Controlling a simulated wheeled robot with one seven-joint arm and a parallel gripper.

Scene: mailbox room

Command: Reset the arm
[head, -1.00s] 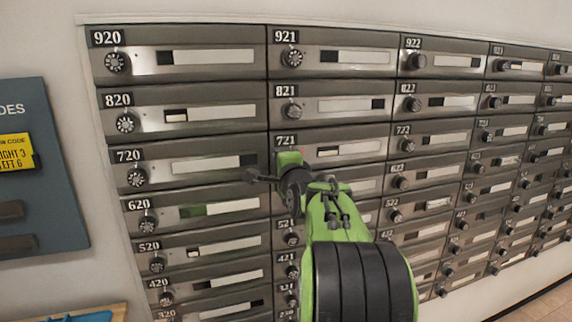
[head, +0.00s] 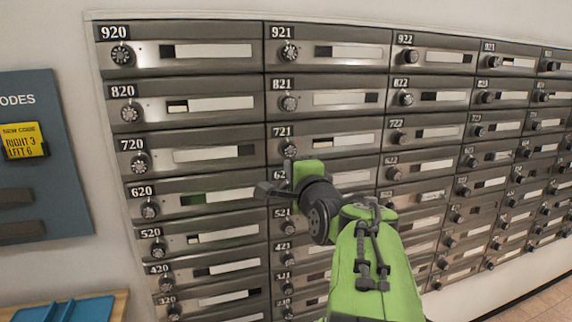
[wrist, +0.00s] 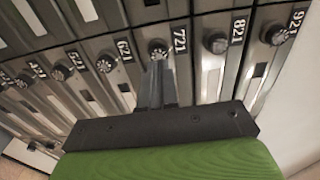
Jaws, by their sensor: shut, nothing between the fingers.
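My gripper (head: 288,168) is in front of the mailbox wall, just below the 721 dial (head: 289,148) in the head view. In the wrist view my gripper's narrow fingers (wrist: 158,72) are together, with nothing between them, and point at the 721 dial (wrist: 158,49). The tips overlap the dial's lower edge in that view. I cannot tell whether they touch it. My green and black arm reaches up from the lower right and hides parts of the boxes below 721.
Rows of grey mailboxes (head: 195,90) with dials fill the wall. A blue-grey codes board (head: 55,185) with a yellow note (head: 24,141) hangs at left. A blue tray (head: 65,309) sits at lower left. Tiled floor (head: 545,301) shows at lower right.

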